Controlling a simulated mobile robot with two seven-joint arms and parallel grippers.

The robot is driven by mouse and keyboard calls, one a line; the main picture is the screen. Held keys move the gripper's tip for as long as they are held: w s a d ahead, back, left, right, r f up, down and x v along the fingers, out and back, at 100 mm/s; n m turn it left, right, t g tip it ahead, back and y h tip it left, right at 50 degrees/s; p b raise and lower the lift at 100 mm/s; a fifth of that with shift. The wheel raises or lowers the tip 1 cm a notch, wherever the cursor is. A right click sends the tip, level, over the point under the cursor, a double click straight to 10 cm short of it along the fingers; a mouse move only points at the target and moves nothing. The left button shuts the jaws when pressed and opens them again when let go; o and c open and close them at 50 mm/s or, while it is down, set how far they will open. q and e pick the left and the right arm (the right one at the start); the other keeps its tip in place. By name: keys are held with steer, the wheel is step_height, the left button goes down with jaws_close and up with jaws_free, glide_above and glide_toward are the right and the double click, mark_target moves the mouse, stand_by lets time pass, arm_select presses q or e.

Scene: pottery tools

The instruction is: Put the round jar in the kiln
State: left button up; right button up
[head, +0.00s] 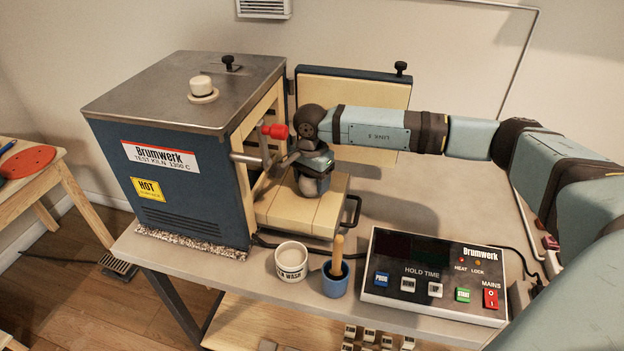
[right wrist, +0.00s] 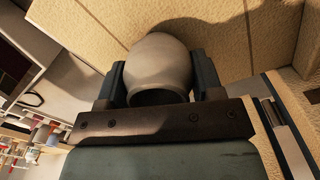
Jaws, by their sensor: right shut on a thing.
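The round jar (right wrist: 160,62) is a pale grey-beige pot, seen in the right wrist view between the two fingers of my right gripper (right wrist: 162,85). Its dark mouth faces the gripper. In the head view my right gripper (head: 311,170) points down over the cream brick ledge (head: 290,212) in front of the kiln's opening, largely hiding the jar. I cannot tell whether the jar touches the brick. The kiln (head: 185,150) is a blue box with a grey metal top, its opening facing right. Its door (head: 385,90) stands open behind my right arm. My left gripper is not in view.
A red-ended handle (head: 275,131) and a metal tube (head: 245,158) stick out near the opening. A white cup (head: 291,262), a blue pot (head: 335,282) with a wooden-handled tool and a control box (head: 435,275) stand along the table's front. The table behind the control box is clear.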

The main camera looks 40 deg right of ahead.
steer(key=shift+f, duration=0.1)
steer(key=shift+f, duration=0.1)
steer(key=o, duration=1)
steer(key=shift+c, duration=0.2)
steer(key=shift+r, duration=0.2)
step_height(320, 180, up, 12)
steer(key=b, duration=0.1)
steer(key=shift+w, duration=0.1)
